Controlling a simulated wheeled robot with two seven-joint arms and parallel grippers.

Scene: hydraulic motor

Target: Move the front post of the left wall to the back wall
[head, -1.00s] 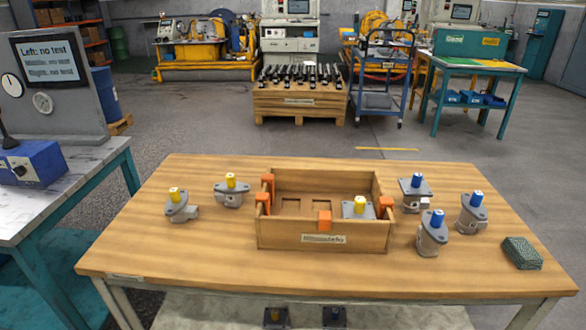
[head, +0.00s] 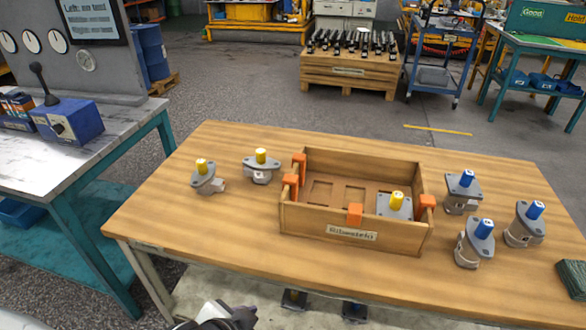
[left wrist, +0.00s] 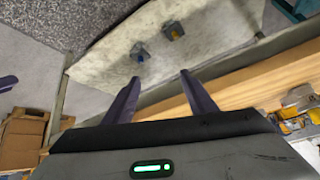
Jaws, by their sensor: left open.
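An open wooden crate (head: 300,222) with a label on its front stands on the table. Its left wall carries two orange posts: the front post (head: 290,184) and a back one (head: 299,161). The back wall (head: 365,163) shows no post. My left gripper (left wrist: 160,84) is open and empty in the left wrist view, over the floor by the table edge. Part of my left arm shows at the bottom of the head view, well short of the crate. My right gripper is not in view.
A yellow-capped motor (head: 397,206) sits in the crate's right compartment. Two yellow-capped motors (head: 206,178) (head: 261,167) stand left of the crate, and blue-capped ones (head: 463,192) right of it. A green block (head: 572,278) lies far right. The table (head: 220,235) is bare in front of the crate.

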